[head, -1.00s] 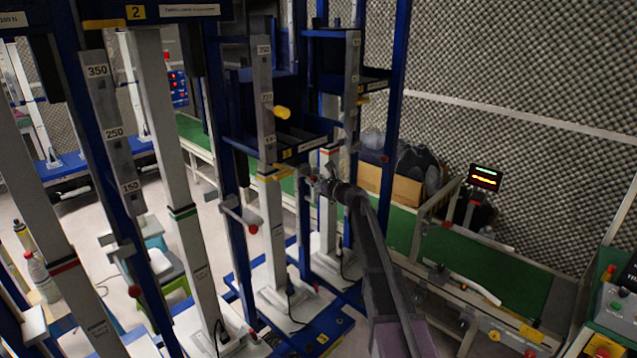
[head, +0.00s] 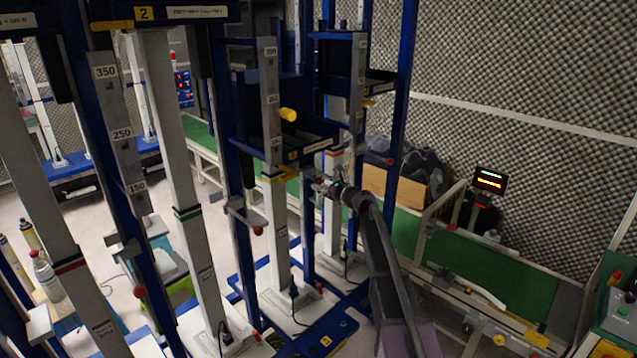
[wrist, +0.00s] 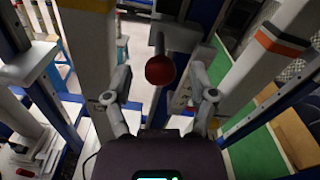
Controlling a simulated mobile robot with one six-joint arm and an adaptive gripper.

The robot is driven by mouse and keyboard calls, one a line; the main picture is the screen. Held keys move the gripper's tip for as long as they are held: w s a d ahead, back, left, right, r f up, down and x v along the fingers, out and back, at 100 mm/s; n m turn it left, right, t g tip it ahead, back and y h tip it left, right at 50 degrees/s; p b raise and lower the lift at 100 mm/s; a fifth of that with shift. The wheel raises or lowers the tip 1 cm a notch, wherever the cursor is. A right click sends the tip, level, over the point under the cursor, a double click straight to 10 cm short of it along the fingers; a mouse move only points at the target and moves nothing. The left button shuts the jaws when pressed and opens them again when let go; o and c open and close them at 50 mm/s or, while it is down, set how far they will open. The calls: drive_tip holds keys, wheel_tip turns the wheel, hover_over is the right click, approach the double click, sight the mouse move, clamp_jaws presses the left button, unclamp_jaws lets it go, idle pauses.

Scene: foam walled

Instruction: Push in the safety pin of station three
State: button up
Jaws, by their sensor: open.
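Station three is the blue frame with the yellow "3" label (head: 293,155) in the head view. My gripper (head: 324,186) is beside this frame, below and right of the label. In the wrist view my gripper (wrist: 160,78) is open, its two fingers on either side of a red ball knob (wrist: 160,70) on a dark rod. The knob appears just beyond the fingertips; I cannot tell whether they touch it. How far either pin is in cannot be told.
White posts and blue frames stand close on both sides. A similar red knob (head: 258,230) sits on a bracket to the left. A green conveyor (head: 520,285) and a small display (head: 489,179) lie to the right. A cardboard box (head: 374,180) is behind my arm.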

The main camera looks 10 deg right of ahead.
drive_tip(key=v, duration=1)
drive_tip(key=shift+s+d, duration=0.1)
drive_tip(key=shift+d, duration=0.05)
drive_tip(key=s+a+f+n+g+h+p, duration=0.2)
drive_tip(key=s+a+f+n+g, duration=0.25)
drive_tip(key=s+n, duration=0.35)
drive_tip(key=s+a+f+n+g+h+p, duration=0.1)
drive_tip(key=s+a+f+n+g+p, duration=0.15)
drive_tip(key=s+f+n+g, duration=0.6)
drive_tip(key=s+d+n+h+p, duration=0.1)
drive_tip(key=s+d+n+h, duration=0.2)
drive_tip(key=s, duration=0.7)
drive_tip(key=s+d+r+n+g+h+p, duration=0.1)
drive_tip(key=s+d+n+h, duration=0.2)
drive_tip(key=s, duration=0.7)
drive_tip(key=shift+s+n+h, duration=0.4)
drive_tip(key=shift+n+h, duration=0.8)
drive_tip(key=shift+n, duration=0.05)
